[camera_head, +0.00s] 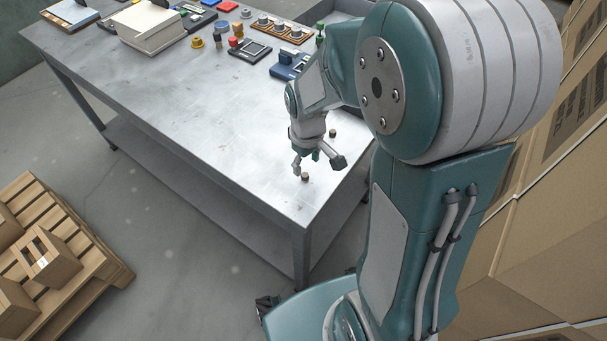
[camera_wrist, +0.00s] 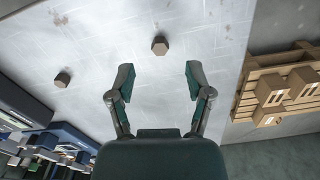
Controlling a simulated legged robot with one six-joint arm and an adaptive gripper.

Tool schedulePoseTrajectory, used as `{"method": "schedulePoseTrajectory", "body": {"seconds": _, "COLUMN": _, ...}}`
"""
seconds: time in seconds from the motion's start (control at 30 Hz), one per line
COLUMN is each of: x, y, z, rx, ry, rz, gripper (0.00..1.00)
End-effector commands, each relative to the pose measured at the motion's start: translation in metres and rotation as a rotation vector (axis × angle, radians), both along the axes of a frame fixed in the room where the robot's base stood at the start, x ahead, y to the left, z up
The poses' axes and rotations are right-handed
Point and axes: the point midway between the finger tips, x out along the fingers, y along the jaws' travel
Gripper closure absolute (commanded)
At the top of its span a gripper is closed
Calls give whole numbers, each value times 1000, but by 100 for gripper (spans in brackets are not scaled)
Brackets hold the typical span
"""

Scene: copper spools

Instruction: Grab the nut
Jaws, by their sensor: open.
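Two small brown hexagonal nuts stand on the grey metal table (camera_head: 190,110). One nut (camera_head: 305,177) is near the table's front corner, close to my gripper (camera_head: 317,166); in the wrist view this nut (camera_wrist: 159,46) lies just ahead of the fingertips, in line with the gap between them. The other nut (camera_head: 332,133) is farther back; in the wrist view it (camera_wrist: 62,79) is left of the fingers. My gripper (camera_wrist: 160,78) is open and empty above the table, with nothing between its fingers.
Several boxes, devices and coloured parts (camera_head: 236,42) crowd the table's far end, with a blue device (camera_head: 289,66) nearer. The table's middle is clear. A wooden pallet with cartons (camera_head: 52,258) stands on the floor at left. Large cartons (camera_head: 560,200) stand at right.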

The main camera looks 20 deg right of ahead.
Motion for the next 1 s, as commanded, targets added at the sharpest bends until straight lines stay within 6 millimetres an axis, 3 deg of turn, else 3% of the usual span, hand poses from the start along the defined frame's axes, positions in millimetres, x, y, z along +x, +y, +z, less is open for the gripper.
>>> {"method": "schedulePoseTrajectory", "body": {"seconds": 0.3, "x": 5, "y": 5, "z": -44, "rx": -2, "ry": 4, "rz": 0, "gripper": 34}}
{"method": "schedulePoseTrajectory", "body": {"seconds": 0.6, "x": 5, "y": 5, "z": -49, "rx": -1, "ry": 0, "rz": 0, "gripper": 34}}
{"method": "schedulePoseTrajectory", "body": {"seconds": 0.73, "x": 5, "y": 4, "z": -49, "rx": 0, "ry": 1, "rz": -1, "gripper": 92}}
{"method": "schedulePoseTrajectory", "body": {"seconds": 0.77, "x": 5, "y": 4, "z": -49, "rx": 0, "ry": 1, "rz": -1, "gripper": 100}}
{"method": "schedulePoseTrajectory", "body": {"seconds": 1.0, "x": 5, "y": 5, "z": -49, "rx": -2, "ry": 1, "rz": 0, "gripper": 100}}
